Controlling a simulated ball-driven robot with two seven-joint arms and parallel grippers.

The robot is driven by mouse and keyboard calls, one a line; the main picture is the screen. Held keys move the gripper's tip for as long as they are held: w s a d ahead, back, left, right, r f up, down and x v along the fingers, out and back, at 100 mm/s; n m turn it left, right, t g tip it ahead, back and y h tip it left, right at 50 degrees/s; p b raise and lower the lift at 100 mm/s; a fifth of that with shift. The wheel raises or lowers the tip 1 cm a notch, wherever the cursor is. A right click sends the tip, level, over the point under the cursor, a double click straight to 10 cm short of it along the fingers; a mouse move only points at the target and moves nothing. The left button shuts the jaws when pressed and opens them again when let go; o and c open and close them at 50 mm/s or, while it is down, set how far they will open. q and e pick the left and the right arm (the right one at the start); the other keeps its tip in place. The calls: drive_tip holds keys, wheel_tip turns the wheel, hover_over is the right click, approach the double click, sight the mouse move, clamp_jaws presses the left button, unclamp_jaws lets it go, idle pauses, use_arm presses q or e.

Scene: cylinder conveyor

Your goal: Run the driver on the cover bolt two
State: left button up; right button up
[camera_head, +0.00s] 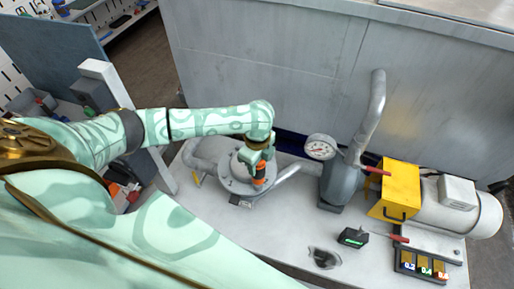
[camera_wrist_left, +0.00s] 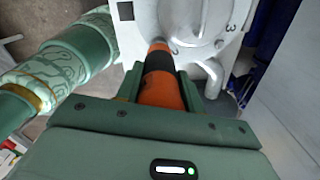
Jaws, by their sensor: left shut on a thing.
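My left gripper (camera_head: 261,158) is shut on an orange and black driver (camera_head: 260,174) above the round grey cover (camera_head: 230,180) on the bench. In the left wrist view the driver (camera_wrist_left: 162,90) sticks out between the fingers and points at the cover (camera_wrist_left: 195,22). Its far end overlaps the lower left rim of the cover; the bolt under it is hidden, so I cannot tell whether they touch. A figure 3 is marked on the cover, right of the driver. My right gripper is not in view.
A pressure gauge (camera_head: 320,147) and grey pump body (camera_head: 340,187) stand right of the cover, with a tall pipe (camera_head: 372,115). A yellow guard (camera_head: 400,187), a motor (camera_head: 462,207), a small black device (camera_head: 353,238) and a numbered holder (camera_head: 421,264) lie farther right.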

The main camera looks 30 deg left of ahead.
use_arm(q)
drive_tip(key=shift+s+f+p, duration=0.1)
drive_tip(key=shift+p, duration=0.25)
drive_tip(key=shift+s+d+f, duration=0.1)
drive_tip(key=shift+f, duration=0.05)
idle(0.6)
drive_tip(key=shift+w+r+p, duration=0.2)
drive_tip(key=shift+r+p, duration=1.7)
drive_tip(key=shift+p, duration=0.7)
